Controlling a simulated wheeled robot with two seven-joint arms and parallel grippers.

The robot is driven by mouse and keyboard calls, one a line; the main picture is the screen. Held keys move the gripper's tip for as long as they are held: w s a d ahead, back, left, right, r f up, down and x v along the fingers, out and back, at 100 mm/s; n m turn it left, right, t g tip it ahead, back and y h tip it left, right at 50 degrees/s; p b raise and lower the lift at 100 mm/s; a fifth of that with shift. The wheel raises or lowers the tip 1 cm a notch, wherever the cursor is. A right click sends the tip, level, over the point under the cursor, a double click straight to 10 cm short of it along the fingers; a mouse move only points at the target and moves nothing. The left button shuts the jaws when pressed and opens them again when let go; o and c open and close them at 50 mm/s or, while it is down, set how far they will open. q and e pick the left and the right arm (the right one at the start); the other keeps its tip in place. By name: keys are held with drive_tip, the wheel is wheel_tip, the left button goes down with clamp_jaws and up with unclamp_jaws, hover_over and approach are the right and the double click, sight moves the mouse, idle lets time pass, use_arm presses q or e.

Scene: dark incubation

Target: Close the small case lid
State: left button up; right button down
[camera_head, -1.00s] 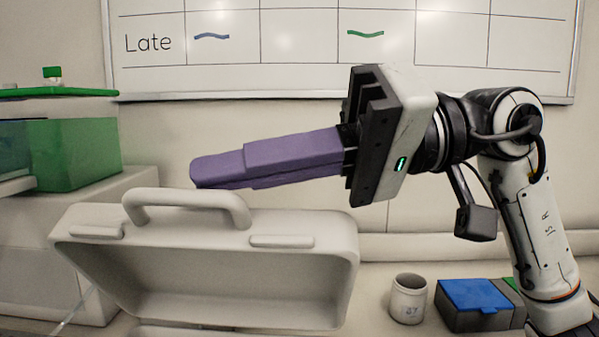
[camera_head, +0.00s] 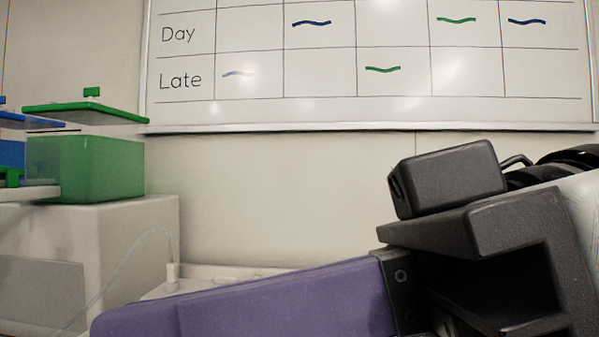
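My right gripper (camera_head: 130,318) comes in from the right, very large and close to the camera. Its purple fingers stretch left along the bottom edge and overlap, so the gap between them cannot be seen. I cannot make out the small case or its lid; the fingers and the bottom picture edge cover the area low in the view. A pale surface (camera_head: 215,272) shows just above the fingers, and I cannot tell whether it is part of the case. My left gripper is out of view.
A green box (camera_head: 90,168) and a green lid-like plate (camera_head: 85,111) stand at the left by a pale block (camera_head: 120,235). A thin clear tube (camera_head: 105,280) hangs beside the block. A whiteboard (camera_head: 330,90) is on the back wall. The space before the wall is clear in the middle.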

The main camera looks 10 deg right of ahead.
drive_tip(key=shift+f, duration=0.1)
idle(0.4)
